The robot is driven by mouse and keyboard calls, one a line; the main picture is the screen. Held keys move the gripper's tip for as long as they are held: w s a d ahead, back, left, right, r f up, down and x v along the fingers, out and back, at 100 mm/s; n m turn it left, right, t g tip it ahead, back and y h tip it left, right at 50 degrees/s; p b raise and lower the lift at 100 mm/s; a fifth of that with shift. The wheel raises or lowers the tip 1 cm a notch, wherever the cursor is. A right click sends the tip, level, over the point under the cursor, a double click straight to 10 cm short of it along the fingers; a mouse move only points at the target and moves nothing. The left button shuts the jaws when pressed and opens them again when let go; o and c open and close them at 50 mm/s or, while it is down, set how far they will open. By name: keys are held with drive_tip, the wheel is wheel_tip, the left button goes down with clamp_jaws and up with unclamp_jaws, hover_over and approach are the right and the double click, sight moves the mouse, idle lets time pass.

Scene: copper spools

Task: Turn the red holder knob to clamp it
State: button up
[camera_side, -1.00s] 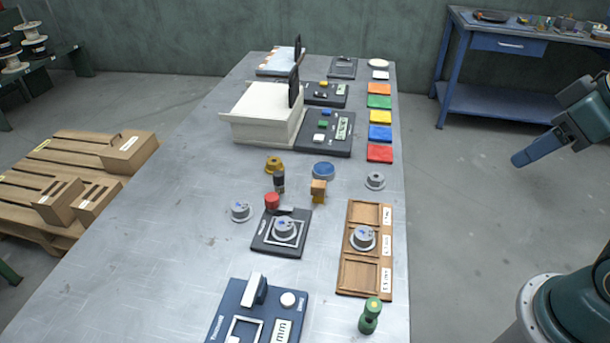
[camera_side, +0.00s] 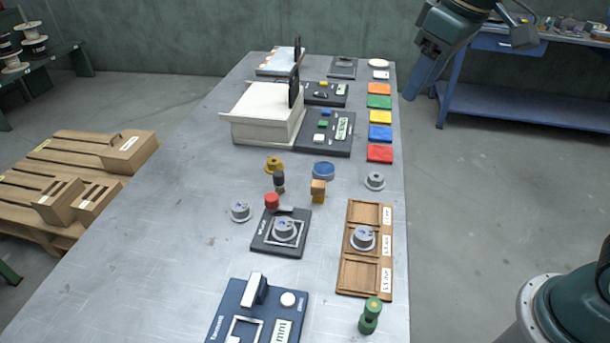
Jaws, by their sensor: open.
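The red holder knob (camera_side: 272,201) stands at the back left of a dark holder plate (camera_side: 272,244) on the metal table. A grey spool (camera_side: 285,229) sits in the square frame on that plate. Whether the knob is turned to clamp cannot be told from this view. My gripper (camera_side: 418,82) is in the air near the table's far right edge, well away from the knob. It is open, and nothing shows between its fingers, though they overlap in this view.
Grey spools (camera_side: 241,210) (camera_side: 375,180), a black-topped stamp (camera_side: 279,181) and a brown block (camera_side: 319,191) stand around the holder. A wooden sorting tray (camera_side: 358,277) is to the right, a blue gauge (camera_side: 228,318) in front. A white box machine (camera_side: 265,113) stands behind.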

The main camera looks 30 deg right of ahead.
drive_tip(key=w+a+f+n+g, duration=0.2)
drive_tip(key=w+a+f, duration=0.3)
drive_tip(key=w+a, duration=0.55)
drive_tip(key=n+g, duration=0.1)
drive_tip(key=n, duration=0.1)
hover_over(271, 196)
wheel_tip(271, 196, down, 9)
drive_tip(key=shift+d+h, duration=0.15)
drive_tip(key=shift+h, duration=0.15)
drive_tip(key=shift+f, duration=0.2)
wheel_tip(271, 196, down, 14)
drive_tip(key=shift+s+r, duration=0.1)
drive_tip(key=shift+r, duration=0.1)
drive_tip(key=c, duration=1)
drive_tip(key=shift+o, duration=0.2)
